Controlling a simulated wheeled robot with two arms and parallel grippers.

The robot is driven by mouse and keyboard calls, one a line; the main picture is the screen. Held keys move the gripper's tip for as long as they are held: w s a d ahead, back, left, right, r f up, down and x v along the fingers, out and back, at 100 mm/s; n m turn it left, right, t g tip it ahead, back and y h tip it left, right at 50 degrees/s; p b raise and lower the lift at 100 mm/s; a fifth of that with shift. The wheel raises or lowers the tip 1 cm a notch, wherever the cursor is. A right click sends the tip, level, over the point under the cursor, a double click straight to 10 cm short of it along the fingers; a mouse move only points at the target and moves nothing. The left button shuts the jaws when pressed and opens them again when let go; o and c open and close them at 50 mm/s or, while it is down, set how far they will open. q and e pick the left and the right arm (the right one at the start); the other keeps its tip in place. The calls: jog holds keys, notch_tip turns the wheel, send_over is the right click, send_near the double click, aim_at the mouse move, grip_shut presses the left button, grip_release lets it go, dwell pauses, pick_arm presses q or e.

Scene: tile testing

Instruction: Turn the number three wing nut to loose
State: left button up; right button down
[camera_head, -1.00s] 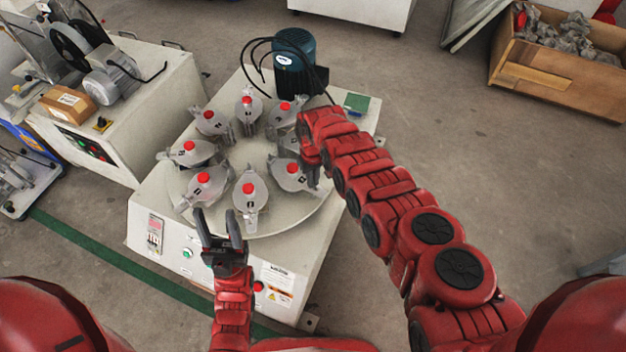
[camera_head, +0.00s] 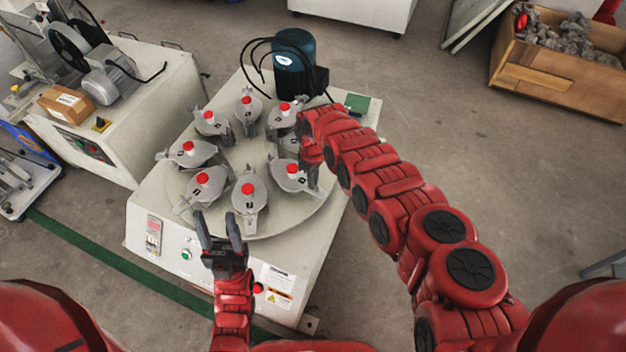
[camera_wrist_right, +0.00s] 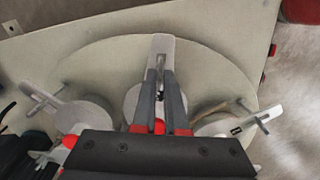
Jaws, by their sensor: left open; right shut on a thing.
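A pale round turntable (camera_head: 215,226) carries several grey lidded pots with red knobs and clamps. The pot at its right side (camera_head: 285,183) has a small dark number mark that I cannot read for certain. My right gripper (camera_head: 312,178) is at this pot's outer right edge, partly hidden by my arm. In the right wrist view my right gripper (camera_wrist_right: 160,80) is shut on the grey wing nut (camera_wrist_right: 161,47) in front of the central pot. My left gripper (camera_head: 217,214) is open and empty at the turntable's front edge, beside the front-left pot (camera_head: 205,190).
A blue-green motor (camera_head: 294,72) with black cables stands behind the turntable on the white machine cabinet (camera_head: 140,235). Another machine with a cardboard box (camera_head: 67,104) is at the left. A wooden crate of metal parts (camera_head: 560,88) is at the back right. The floor between is clear.

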jog(key=shift+s, duration=0.1)
jog(key=c, duration=1)
grip_release()
jog(key=shift+o, duration=0.2)
notch_tip(320, 180, up, 17)
jog(key=p, duration=0.5)
jog(key=shift+r, duration=0.15)
